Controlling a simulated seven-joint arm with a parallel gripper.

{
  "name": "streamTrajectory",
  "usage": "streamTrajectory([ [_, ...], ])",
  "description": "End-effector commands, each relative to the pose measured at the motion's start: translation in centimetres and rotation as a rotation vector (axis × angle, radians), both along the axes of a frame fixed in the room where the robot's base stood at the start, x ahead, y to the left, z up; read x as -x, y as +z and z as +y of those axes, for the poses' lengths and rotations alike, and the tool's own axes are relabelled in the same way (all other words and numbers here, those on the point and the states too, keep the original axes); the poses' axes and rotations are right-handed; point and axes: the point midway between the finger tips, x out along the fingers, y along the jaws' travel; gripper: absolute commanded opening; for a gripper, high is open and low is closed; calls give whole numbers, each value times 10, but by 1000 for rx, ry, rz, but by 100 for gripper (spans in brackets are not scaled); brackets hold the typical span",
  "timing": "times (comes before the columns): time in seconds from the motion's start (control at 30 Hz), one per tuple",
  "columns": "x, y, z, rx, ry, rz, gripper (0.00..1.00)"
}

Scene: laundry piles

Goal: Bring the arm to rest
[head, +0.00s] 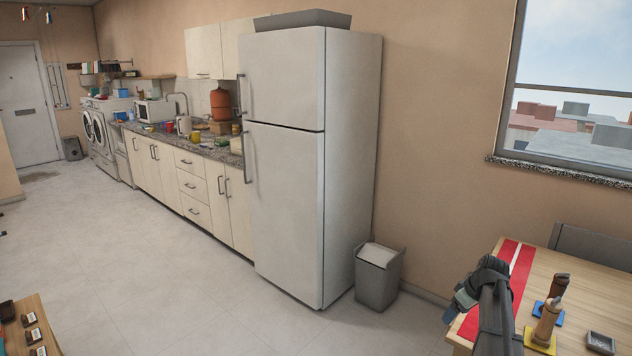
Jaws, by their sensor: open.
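My arm (496,320) rises from the bottom edge of the head view at the lower right, in front of the wooden table. Its dark end bends over to the left, and my gripper (456,306) points down and left beside the table's left corner. The jaws are small and partly hidden in this view. They are open, and I see nothing held between them.
A grey bin (378,275) stands by the white fridge (300,160). A low wooden table (42,312) is at lower left. The floor between is clear.

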Motion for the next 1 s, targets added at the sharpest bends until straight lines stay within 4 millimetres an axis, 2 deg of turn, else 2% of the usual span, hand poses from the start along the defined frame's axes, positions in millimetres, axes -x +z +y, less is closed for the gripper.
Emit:
streamTrajectory([
  [0.03,0,-20,22,-28,6,32,78],
  [0.2,5,-72,81,-100,9,120,78],
  [0.37,26,-121,115,-123,-25,202,78],
  [0.67,86,-213,173,-118,-113,363,78],
  [1.0,174,-298,230,-75,-206,538,78],
])
